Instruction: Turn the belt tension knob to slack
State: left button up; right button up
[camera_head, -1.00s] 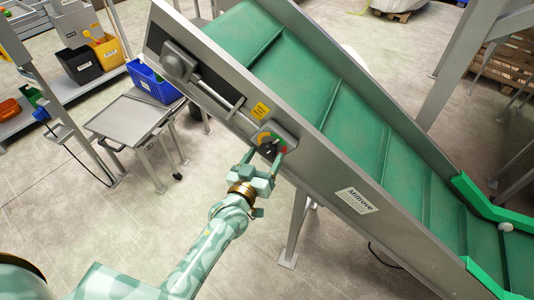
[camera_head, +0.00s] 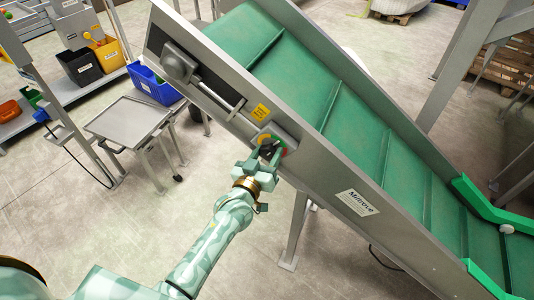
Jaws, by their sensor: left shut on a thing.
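The belt tension knob (camera_head: 268,148) is a dark knob on a dial plate with green, yellow and red parts (camera_head: 263,138), on the grey side frame of the inclined green conveyor (camera_head: 345,120). My left gripper (camera_head: 266,154) is at the dial, its fingers on either side of the knob and shut on it. The fingers and hand partly hide the knob and dial, so its exact pointer direction is hard to tell. My right gripper is not in view.
A small metal table (camera_head: 130,120) and a blue bin (camera_head: 153,86) stand at left. A conveyor leg (camera_head: 296,230) stands below right. Open floor lies below the conveyor.

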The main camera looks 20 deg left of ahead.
pick_arm(q)
jog(key=n+p, duration=0.2)
jog(key=n, duration=0.2)
jog(key=n+p, duration=0.1)
jog(key=n, duration=0.1)
jog(key=shift+n, duration=0.4)
jog(key=n, duration=0.2)
jog(key=shift+n, duration=0.4)
jog(key=n, duration=0.4)
jog(key=shift+f, duration=0.1)
jog(key=n, duration=0.5)
jog(key=shift+n, duration=0.4)
jog(key=o, duration=1)
